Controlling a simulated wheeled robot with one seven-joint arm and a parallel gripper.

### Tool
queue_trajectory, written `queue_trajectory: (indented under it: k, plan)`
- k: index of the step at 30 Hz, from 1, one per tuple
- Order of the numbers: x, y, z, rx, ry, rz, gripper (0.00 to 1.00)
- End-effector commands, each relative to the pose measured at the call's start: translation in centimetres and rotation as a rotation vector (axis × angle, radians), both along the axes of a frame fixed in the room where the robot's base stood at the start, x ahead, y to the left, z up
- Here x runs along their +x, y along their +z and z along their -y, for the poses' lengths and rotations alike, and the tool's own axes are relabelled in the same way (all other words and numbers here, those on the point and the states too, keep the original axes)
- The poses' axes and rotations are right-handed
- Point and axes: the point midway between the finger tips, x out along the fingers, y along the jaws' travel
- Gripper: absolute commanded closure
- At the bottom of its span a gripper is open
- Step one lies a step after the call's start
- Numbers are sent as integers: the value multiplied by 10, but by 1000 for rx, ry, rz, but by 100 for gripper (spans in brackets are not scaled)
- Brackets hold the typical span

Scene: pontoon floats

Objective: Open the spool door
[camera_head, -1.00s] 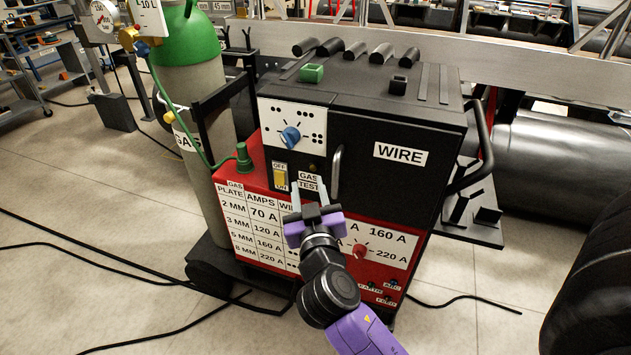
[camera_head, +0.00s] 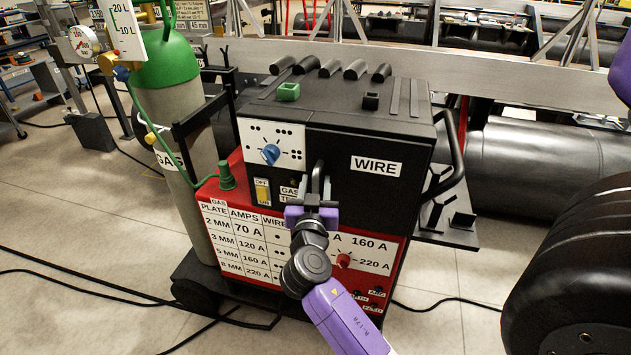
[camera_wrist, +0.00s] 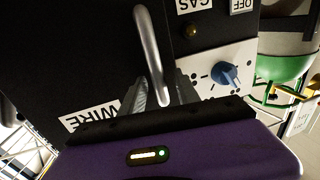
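The spool door (camera_head: 365,190) is the black front panel with the WIRE label on the welding machine, and it looks closed. Its upright bar handle (camera_head: 319,172) is at the door's left side. My gripper (camera_head: 317,189) is at the handle's lower part and hides some of it. In the wrist view the handle (camera_wrist: 148,50) runs down between my two fingers (camera_wrist: 162,92). The fingers stand apart, one on each side of the handle, with gaps showing. Contact with the handle cannot be made out.
A gas cylinder (camera_head: 180,110) with a green top stands left of the machine. A blue dial (camera_head: 270,154) and a yellow switch (camera_head: 262,192) lie left of the handle. A black side rail (camera_head: 455,160) is on the machine's right. Cables cross the floor. A large black roller (camera_head: 575,270) is at right.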

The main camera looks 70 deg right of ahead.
Motion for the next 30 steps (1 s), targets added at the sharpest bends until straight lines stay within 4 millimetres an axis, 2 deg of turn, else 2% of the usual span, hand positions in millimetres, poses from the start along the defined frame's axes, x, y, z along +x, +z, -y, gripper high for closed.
queue_trajectory:
  k: [9,15,30]
  plan:
    - [1,0,3,0,0,0,62]
    - [1,0,3,0,0,0,100]
    - [1,0,3,0,0,0,100]
